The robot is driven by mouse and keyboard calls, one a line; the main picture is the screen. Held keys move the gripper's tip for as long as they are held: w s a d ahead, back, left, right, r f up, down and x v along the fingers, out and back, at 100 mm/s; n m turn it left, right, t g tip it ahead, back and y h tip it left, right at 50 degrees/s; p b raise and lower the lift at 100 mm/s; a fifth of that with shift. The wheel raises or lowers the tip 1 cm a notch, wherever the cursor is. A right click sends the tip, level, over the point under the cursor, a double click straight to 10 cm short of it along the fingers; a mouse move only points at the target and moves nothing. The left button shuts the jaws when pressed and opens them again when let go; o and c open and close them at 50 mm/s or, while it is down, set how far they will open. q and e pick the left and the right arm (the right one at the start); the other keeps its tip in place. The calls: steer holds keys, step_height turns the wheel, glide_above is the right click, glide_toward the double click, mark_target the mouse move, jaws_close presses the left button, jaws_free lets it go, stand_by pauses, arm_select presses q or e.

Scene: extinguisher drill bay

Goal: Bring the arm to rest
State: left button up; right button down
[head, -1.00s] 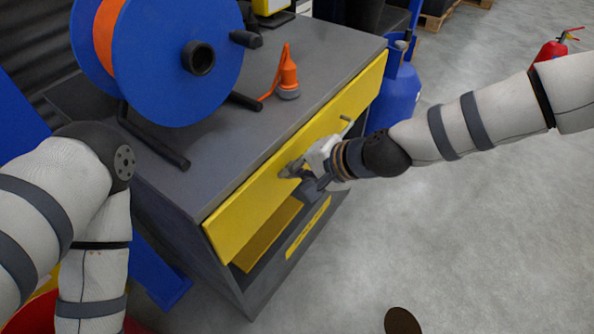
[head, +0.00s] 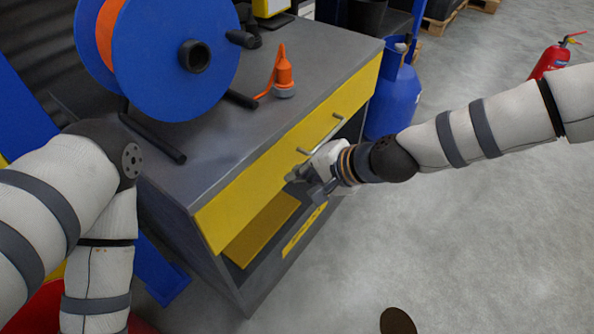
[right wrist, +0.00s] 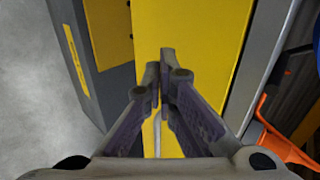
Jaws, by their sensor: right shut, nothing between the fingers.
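My right gripper (head: 291,176) is shut and empty. It stands in front of the grey cabinet (head: 190,180), apart from the bar handle (head: 321,133) on the yellow drawer front (head: 250,175). In the right wrist view its fingertips (right wrist: 163,62) meet in front of the yellow drawer front (right wrist: 195,30), and a pale bar shows behind the fingers. My right arm comes in from the right. My left arm is folded at the left edge, and its gripper is out of view.
A blue cable reel (head: 165,50) and an orange-tipped item (head: 283,72) stand on the cabinet top. A blue gas cylinder (head: 393,98) stands behind my right forearm. A red extinguisher (head: 550,60) is at the far right.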

steer(key=p+v, duration=0.2)
steer(key=v, duration=0.8)
steer(key=s+d+f+n+g+h, duration=0.1)
steer(key=s+d+f+g+h, duration=0.15)
steer(key=s+f, duration=0.6)
steer(key=s+d+f+n+g+h, duration=0.1)
steer(key=s+d+f+g, duration=0.15)
steer(key=s+f, duration=0.6)
arm_select(q)
steer(key=w+r+t+p, duration=0.1)
steer(key=w+r, duration=0.3)
steer(key=shift+w+r+t, duration=0.25)
steer(key=shift+t, duration=0.15)
arm_select(e)
steer(key=s+d+n+g+h, duration=0.1)
steer(key=s+d+n+h, duration=0.1)
steer(key=s+d, duration=0.4)
steer(key=s+d+n+g+h, duration=0.1)
steer(key=s+d, duration=0.6)
steer(key=s, duration=0.9)
steer(key=shift+r+n+g+h, duration=0.3)
steer(key=shift+n+h, duration=0.3)
steer(key=shift+h, duration=0.05)
steer(key=shift+s, duration=0.1)
